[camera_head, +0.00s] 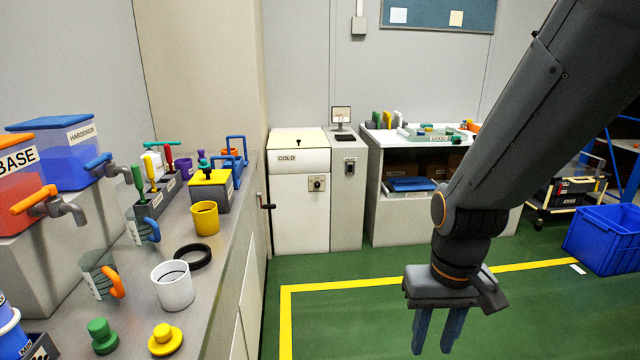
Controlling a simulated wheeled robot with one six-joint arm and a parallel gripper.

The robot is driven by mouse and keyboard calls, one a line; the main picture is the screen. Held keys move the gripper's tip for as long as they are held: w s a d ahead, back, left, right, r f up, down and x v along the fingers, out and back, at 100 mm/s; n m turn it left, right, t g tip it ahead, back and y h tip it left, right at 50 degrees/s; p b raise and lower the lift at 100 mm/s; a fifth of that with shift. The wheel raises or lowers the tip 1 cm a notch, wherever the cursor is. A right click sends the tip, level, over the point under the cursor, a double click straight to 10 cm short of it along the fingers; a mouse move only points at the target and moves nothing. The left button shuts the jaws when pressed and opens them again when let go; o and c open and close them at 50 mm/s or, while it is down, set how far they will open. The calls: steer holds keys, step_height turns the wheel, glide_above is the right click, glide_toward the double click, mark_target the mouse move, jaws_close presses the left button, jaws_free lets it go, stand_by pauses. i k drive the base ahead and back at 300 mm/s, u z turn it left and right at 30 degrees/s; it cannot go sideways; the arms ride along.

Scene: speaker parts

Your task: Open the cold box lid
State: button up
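The cold box (302,215) is a white cabinet against the back wall, labelled COLD on its upper front. Its cream lid (300,138) lies closed on top, with a small dark knob near the middle. My gripper (437,335) hangs at the lower right, pointing down above the green floor, well in front of the cold box and to its right. Its two blue-grey fingers are apart with nothing seen between them. The lid and the cold box front are not blocked by my arm.
A steel counter (225,245) along the left holds dispensers, measuring cups, a white cup (172,288) and a yellow cup (205,218). A grey unit (348,190) adjoins the cold box. A white shelf bench stands right of it. A blue crate (605,240) is far right. Green floor is clear between.

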mark_target(288, 139)
steer(key=z, duration=0.1)
steer(key=i, duration=1.8)
steer(key=u, duration=0.25)
steer(key=i, duration=1.8)
steer(key=u, duration=0.5)
steer(key=i, duration=0.9)
steer(key=u, duration=0.15)
